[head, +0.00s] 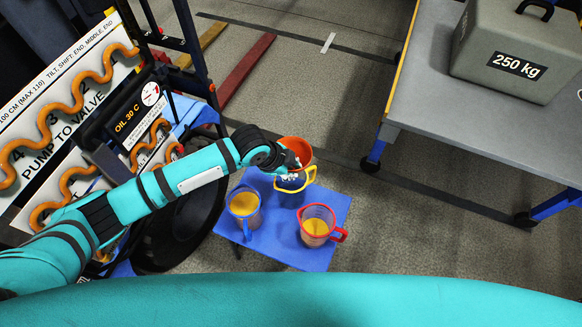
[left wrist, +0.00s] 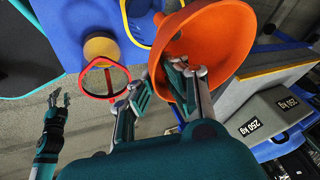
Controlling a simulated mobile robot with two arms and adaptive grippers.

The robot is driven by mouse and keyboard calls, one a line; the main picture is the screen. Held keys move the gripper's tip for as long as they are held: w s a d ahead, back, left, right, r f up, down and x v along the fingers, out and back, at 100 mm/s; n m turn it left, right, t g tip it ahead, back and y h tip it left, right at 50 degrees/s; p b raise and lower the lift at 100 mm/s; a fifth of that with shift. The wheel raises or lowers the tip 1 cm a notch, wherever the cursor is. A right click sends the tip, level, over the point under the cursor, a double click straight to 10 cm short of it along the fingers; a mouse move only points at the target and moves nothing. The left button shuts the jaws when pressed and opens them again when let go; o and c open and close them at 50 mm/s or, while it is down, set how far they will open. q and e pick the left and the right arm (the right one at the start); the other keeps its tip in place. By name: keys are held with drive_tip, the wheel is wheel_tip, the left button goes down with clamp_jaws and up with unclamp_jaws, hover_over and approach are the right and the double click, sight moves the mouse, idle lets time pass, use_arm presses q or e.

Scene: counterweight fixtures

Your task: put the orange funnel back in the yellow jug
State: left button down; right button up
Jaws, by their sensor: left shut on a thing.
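The orange funnel (head: 297,146) is held by its wall in my left gripper (head: 283,161), which is shut on it. In the left wrist view the funnel (left wrist: 237,30) is large and tilted, with its wide mouth showing. The yellow jug (head: 291,185), dark with a yellow rim and handle, stands on a small blue table. The funnel overlaps its far edge in the head view; whether the spout is inside is hidden. Its yellow rim shows at the top of the left wrist view (left wrist: 131,36). My right gripper (left wrist: 57,103) is open and empty, off to the left there.
A blue-handled jug (head: 243,203) and a red-rimmed jug (head: 317,226), both with orange-yellow contents, share the blue table (head: 275,248). A pump stand with an orange coil (head: 75,95) is at left. A grey bench (head: 460,125) with a 250 kg weight (head: 515,60) is at right.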

use_arm(q)
drive_tip(key=shift+s+f+b, duration=0.2)
drive_tip(key=shift+f+b, duration=0.05)
drive_tip(key=shift+f, duration=0.55)
drive_tip(key=shift+s+f+b, duration=0.15)
drive_tip(key=shift+f+b, duration=0.05)
drive_tip(key=shift+f, duration=0.6)
drive_tip(key=shift+f, duration=0.1)
drive_tip(key=shift+f+b, duration=0.4)
drive_tip(key=shift+f, duration=0.3)
drive_tip(key=shift+f, duration=0.2)
drive_tip(key=shift+f, duration=0.45)
drive_tip(key=shift+f, duration=0.2)
idle(0.3)
